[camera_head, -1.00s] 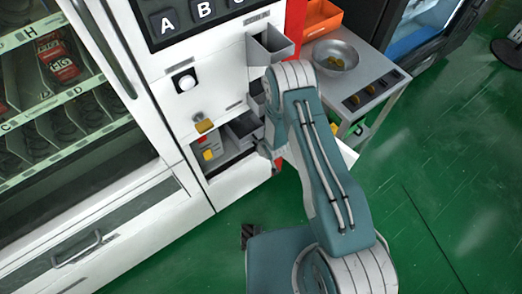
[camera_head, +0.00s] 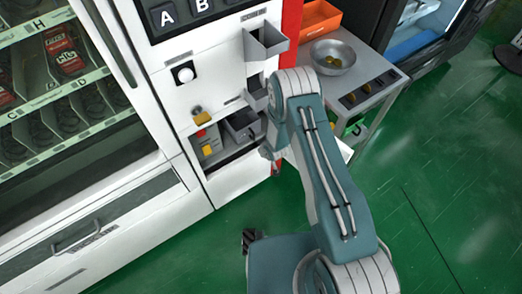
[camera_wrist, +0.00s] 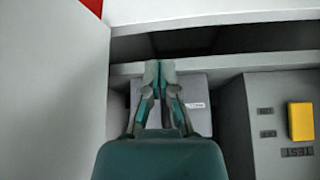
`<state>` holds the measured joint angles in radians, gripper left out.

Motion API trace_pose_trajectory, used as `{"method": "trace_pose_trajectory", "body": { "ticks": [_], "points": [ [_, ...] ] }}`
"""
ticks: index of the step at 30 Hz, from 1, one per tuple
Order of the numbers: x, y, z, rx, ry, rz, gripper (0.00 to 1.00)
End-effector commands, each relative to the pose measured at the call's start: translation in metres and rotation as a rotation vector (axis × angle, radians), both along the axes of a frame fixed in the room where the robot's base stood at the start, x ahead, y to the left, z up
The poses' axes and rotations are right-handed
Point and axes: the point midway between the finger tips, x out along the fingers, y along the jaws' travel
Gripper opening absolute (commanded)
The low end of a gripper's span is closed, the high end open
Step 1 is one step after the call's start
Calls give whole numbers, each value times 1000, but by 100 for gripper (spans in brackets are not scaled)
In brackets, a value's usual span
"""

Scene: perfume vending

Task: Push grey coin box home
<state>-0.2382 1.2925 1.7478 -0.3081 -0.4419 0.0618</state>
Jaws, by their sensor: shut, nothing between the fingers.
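The grey coin box (camera_head: 242,124) sits in the open lower bay of the white vending machine. It also shows in the wrist view (camera_wrist: 198,112) with a small pale label, partly covered by my fingers. My gripper (camera_wrist: 159,72) is shut and empty, with its fingertips together in front of the box. I cannot tell whether they touch it. In the head view my gripper (camera_head: 268,153) is just outside the bay's right side, mostly hidden by my arm.
A panel with a yellow switch (camera_wrist: 301,121) is beside the box. A brass padlock (camera_head: 202,117) hangs above the bay. A grey tray (camera_head: 266,44) juts out higher up. A side table holds a metal bowl (camera_head: 333,58) and an orange bin (camera_head: 310,19). Green floor is clear.

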Motion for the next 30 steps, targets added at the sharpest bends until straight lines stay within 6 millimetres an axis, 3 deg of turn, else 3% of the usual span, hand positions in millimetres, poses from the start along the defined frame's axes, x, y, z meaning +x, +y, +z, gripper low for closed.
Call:
{"method": "trace_pose_trajectory", "body": {
  "ticks": [21,26,30],
  "points": [
    [-41,-23,80,0,-1,0,0],
    [-43,-21,82,16,-6,-18,0],
    [-38,-12,67,156,-49,-150,0]
  ]
}}
